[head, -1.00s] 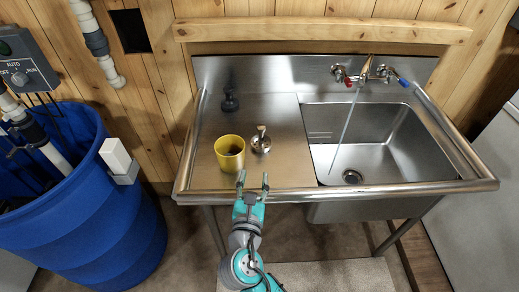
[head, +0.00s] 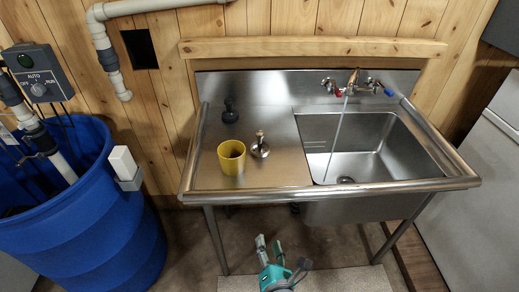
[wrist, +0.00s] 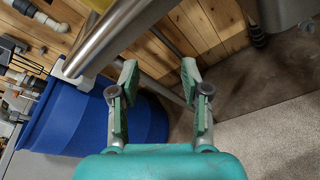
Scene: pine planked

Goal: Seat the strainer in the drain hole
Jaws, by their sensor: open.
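The strainer (head: 260,149), a metal piece with an upright knob, stands on the sink's left drainboard. The drain hole (head: 345,180) is in the floor of the basin at the right, partly hidden by the basin's front rim. My gripper (head: 269,244) is open and empty, in front of the sink and lower in the picture than its front rail. The wrist view also shows my gripper (wrist: 160,74) with its two fingers apart and nothing between them. The strainer is not visible in the wrist view.
A yellow cup (head: 231,157) stands just left of the strainer, and a black stopper-like object (head: 230,111) stands behind it. Water runs from the faucet (head: 351,80) into the basin. The sink's front rail (head: 330,190) is raised. A blue barrel (head: 80,220) stands at the left.

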